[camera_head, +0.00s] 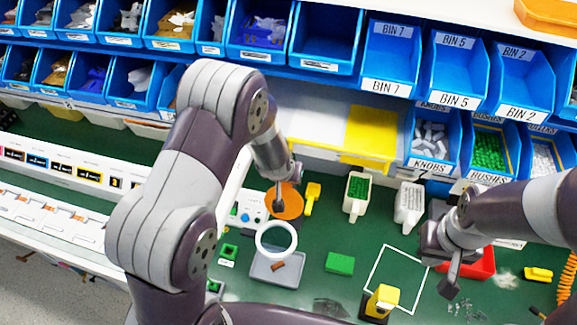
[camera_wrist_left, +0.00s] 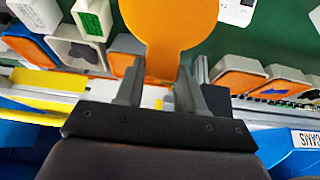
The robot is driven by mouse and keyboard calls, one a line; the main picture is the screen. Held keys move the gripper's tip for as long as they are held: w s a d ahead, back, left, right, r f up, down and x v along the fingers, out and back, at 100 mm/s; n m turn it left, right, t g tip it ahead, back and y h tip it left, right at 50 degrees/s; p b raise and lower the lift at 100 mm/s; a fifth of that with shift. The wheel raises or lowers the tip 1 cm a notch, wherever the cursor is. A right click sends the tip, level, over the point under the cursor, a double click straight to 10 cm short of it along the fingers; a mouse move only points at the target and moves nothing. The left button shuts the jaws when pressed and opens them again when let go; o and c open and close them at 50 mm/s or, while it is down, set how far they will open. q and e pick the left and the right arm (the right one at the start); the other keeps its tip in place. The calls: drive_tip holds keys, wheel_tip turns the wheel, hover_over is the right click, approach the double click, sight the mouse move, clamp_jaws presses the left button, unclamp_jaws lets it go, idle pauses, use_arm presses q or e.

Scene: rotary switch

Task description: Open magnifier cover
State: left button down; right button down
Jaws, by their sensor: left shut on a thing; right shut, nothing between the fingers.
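The magnifier has a white ring lens (camera_head: 276,240) above a grey base (camera_head: 276,271) on the green bench. Its orange round cover (camera_head: 287,203) is just behind the ring, swung away from the lens, which shows uncovered. My left gripper (camera_head: 279,192) is shut on the cover's narrow tab. In the left wrist view the orange cover (camera_wrist_left: 172,22) extends beyond the fingers, with its tab between the left gripper's fingertips (camera_wrist_left: 160,72). The hinge between cover and ring cannot be made out. My right gripper (camera_head: 452,278) is shut and empty at the right, away from the magnifier.
A yellow scoop-like piece (camera_head: 312,194) lies close right of the cover. A green block (camera_head: 340,263), a yellow-topped switch (camera_head: 381,300) and a red tray (camera_head: 478,264) are further right. Blue bins (camera_head: 325,40) line the back.

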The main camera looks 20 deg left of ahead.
use_arm(q)
drive_tip(key=shift+w, duration=0.15)
use_arm(e)
drive_tip(key=shift+w, duration=0.15)
use_arm(q)
drive_tip(key=c, duration=0.8)
unclamp_jaws()
drive_tip(key=shift+o, duration=0.6)
drive_tip(key=shift+w+f, duration=0.15)
drive_tip(key=shift+w, duration=0.05)
drive_tip(key=p+v, duration=0.4)
drive_tip(key=v, duration=0.8)
drive_tip(key=shift+r, duration=0.35)
use_arm(e)
wheel_tip(320, 180, up, 4)
drive_tip(key=shift+w+r, duration=0.1)
use_arm(q)
drive_tip(key=shift+s, duration=0.15)
